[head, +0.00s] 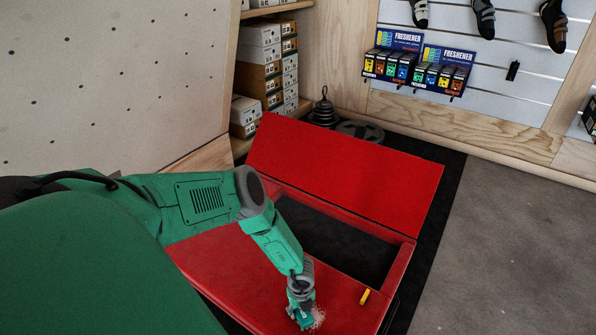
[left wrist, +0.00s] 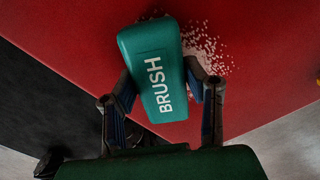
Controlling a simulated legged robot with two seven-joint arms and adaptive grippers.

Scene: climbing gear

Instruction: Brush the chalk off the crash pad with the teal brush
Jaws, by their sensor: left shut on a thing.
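The teal brush (left wrist: 155,62), marked BRUSH, is between the fingers of my left gripper (left wrist: 165,100), which is shut on it. In the head view the left gripper (head: 301,300) is low over the red crash pad (head: 232,262), with the brush (head: 303,318) at its tip. White chalk (head: 319,317) lies on the pad just right of the brush; in the left wrist view the chalk specks (left wrist: 205,48) show beside the brush's right edge. Whether the bristles touch the pad is hidden. My right gripper is not in view.
A small yellow object (head: 364,297) lies on the pad right of the chalk. Behind is a rectangular dark opening (head: 335,240) with a raised red panel (head: 345,175). Shelves of boxes (head: 260,55) and freshener displays (head: 420,65) stand at the back. Grey floor (head: 500,260) is clear at right.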

